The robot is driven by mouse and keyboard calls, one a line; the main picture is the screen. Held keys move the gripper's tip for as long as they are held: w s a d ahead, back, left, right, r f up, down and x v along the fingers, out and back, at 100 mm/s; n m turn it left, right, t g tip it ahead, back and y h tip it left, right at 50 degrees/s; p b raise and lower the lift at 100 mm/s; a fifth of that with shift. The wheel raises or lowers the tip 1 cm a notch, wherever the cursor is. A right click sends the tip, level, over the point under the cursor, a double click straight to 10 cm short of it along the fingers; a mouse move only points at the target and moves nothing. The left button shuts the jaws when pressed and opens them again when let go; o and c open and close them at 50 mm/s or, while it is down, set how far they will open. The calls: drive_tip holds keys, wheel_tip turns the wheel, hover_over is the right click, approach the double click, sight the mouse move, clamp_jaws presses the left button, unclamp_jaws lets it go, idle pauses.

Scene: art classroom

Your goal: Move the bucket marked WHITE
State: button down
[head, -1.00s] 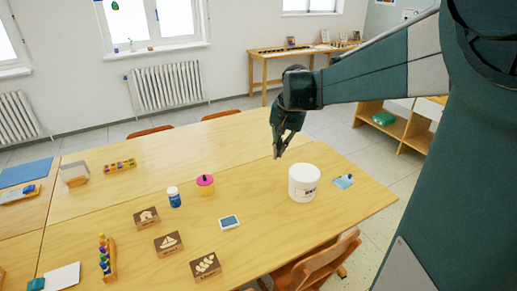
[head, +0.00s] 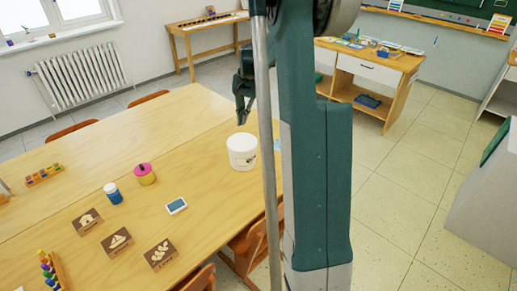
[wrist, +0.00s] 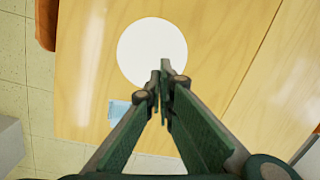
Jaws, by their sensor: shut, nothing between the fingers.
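A white bucket (head: 241,153) stands upright on the wooden table, near its right end. A small dark marking shows low on its side, too small to read. In the wrist view its round white top (wrist: 150,45) lies just beyond my fingertips. My gripper (head: 241,119) points down above the bucket, apart from it. In the wrist view my gripper (wrist: 161,76) is shut and empty, its fingertips overlapping the near edge of the bucket's top. My arm hides part of the table to the bucket's right in the head view.
A light blue item (wrist: 119,108) lies beside the bucket. Chairs (head: 248,246) edge the table. The table behind is clear.

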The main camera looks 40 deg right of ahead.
sight(263, 151)
drive_tip(key=s+d+f+m+y, duration=0.1)
drive_tip(key=d+f+m, duration=0.2)
drive_tip(key=d+f, duration=0.8)
drive_tip(key=d, duration=0.3)
drive_tip(key=shift+s+d+f+g+p, duration=0.25)
drive_tip(key=shift+s+d+g+p, duration=0.05)
drive_tip(key=shift+d+g+p, duration=0.1)
drive_tip(key=shift+f, duration=0.15)
drive_tip(key=b+x, duration=0.2)
drive_tip(key=x, duration=0.8)
drive_tip(key=shift+a, duration=0.15)
drive_tip(key=shift+a+b, duration=0.3)
drive_tip(key=shift+a, duration=1.7)
drive_tip(key=a+b, duration=0.1)
drive_tip(key=a, duration=1.9)
drive_tip(key=shift+a, duration=0.25)
